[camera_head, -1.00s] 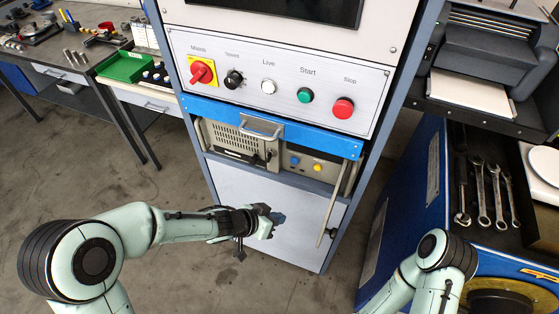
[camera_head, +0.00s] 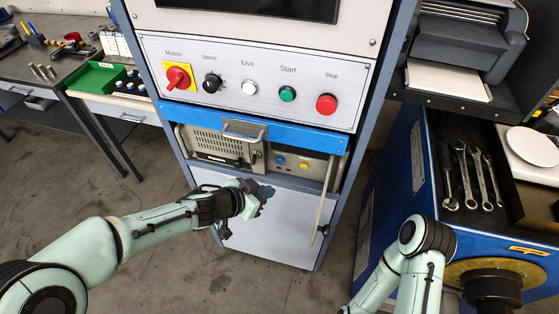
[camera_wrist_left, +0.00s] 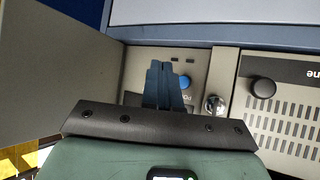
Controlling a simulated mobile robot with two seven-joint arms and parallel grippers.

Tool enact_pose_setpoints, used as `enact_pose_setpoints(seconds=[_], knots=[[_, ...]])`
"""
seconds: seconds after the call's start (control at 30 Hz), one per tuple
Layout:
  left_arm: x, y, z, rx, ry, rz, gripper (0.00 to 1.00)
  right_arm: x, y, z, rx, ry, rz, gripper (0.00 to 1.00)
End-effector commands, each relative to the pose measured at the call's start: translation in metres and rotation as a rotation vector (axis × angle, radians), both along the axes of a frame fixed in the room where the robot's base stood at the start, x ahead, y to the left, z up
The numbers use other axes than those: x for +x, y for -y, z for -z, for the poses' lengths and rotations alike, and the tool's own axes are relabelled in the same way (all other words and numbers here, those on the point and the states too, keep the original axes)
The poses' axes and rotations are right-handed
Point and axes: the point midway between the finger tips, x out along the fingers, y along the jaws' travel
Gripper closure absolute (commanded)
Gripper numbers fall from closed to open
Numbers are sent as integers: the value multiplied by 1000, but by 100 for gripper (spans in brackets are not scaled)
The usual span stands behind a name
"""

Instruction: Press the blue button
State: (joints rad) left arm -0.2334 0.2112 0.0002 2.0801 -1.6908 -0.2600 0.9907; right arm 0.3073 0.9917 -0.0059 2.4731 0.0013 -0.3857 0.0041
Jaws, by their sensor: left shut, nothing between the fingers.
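In the left wrist view the shut fingers (camera_wrist_left: 162,75) point toward the panel. Whether they touch it cannot be told. My right gripper is out of view.
A silver knob (camera_wrist_left: 215,104) and a black knob (camera_wrist_left: 262,88) are near the button. An open door (camera_head: 329,195) stands at the instrument bay's right. A control panel (camera_head: 250,112) with a red Stop button (camera_head: 326,104) is above. A tool cart (camera_head: 390,190) stands right.

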Motion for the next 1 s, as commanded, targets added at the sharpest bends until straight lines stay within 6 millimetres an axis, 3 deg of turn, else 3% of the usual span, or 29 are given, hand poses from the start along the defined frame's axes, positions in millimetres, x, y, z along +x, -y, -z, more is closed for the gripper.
enact_pose_setpoints(seconds=[0.43,1.0], knots=[[56,18,-3,0,-1,-1,100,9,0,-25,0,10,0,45],[65,21,0,0,0,0,100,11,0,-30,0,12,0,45]])
